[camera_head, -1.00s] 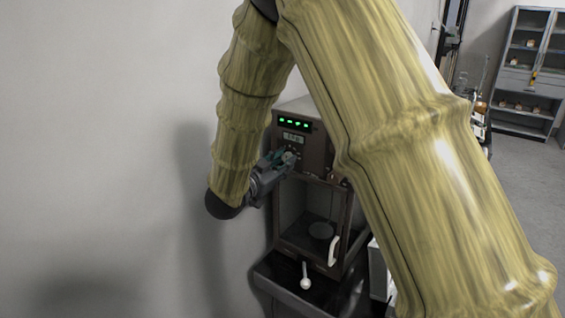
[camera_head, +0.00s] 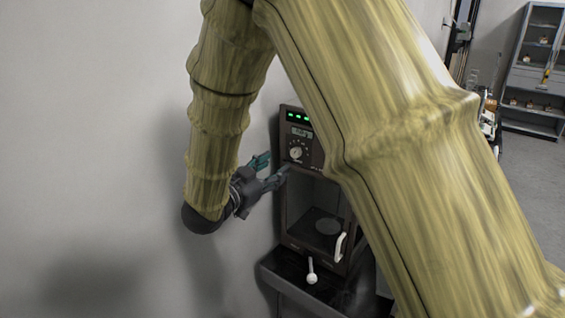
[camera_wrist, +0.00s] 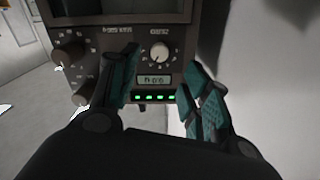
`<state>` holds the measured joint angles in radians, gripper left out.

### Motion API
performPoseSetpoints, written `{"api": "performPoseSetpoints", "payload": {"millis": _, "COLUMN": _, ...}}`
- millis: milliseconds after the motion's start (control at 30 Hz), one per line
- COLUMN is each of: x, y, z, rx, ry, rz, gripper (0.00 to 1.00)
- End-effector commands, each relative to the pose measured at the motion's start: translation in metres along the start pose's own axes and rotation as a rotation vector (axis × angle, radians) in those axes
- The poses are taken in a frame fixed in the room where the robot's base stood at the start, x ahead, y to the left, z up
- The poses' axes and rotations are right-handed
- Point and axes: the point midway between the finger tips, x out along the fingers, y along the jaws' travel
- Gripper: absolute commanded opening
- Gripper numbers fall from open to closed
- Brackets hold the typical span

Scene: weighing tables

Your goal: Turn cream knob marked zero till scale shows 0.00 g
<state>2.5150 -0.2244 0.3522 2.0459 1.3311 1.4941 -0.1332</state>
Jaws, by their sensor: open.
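The dark brown scale (camera_head: 285,225) stands against the wall, partly hidden by my arm. Its pale round knob (camera_head: 296,153) is on the upper front, below a small display (camera_head: 301,132). In the wrist view the scale appears upside down, with the knob (camera_wrist: 160,52) beside the display (camera_wrist: 155,79). I cannot read the display surely. My gripper (camera_head: 273,170) is open and empty, left of the knob and apart from it. In the wrist view, my gripper's fingers (camera_wrist: 160,64) lie either side of the knob's line, nearer the camera. The knob is unobstructed.
Green lights (camera_wrist: 154,97) glow by the display. Two other knobs (camera_wrist: 67,53) (camera_wrist: 82,97) sit at the left in the wrist view. Below are a glass chamber with a white handle (camera_head: 340,247) and a white-tipped lever (camera_head: 312,278). The wall is close on the left.

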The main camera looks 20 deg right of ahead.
Motion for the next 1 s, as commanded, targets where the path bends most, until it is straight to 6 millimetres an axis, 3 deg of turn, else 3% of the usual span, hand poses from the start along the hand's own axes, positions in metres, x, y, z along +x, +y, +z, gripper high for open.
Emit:
{"api": "performPoseSetpoints", "payload": {"millis": 100, "x": -0.018, "y": 0.000, "z": 0.000, "rx": -0.001, "ry": -0.001, "rz": -0.002, "gripper": 0.47}}
{"api": "performPoseSetpoints", "payload": {"millis": 300, "x": -0.034, "y": 0.000, "z": 0.001, "rx": -0.001, "ry": -0.001, "rz": -0.001, "gripper": 0.47}}
{"api": "performPoseSetpoints", "payload": {"millis": 767, "x": -0.036, "y": 0.002, "z": 0.005, "rx": -0.006, "ry": -0.007, "rz": -0.004, "gripper": 0.47}}
{"api": "performPoseSetpoints", "payload": {"millis": 867, "x": -0.029, "y": 0.008, "z": 0.022, "rx": -0.032, "ry": -0.038, "rz": -0.027, "gripper": 0.47}}
{"api": "performPoseSetpoints", "payload": {"millis": 1000, "x": -0.014, "y": 0.028, "z": 0.075, "rx": -0.112, "ry": -0.136, "rz": -0.095, "gripper": 0.47}}
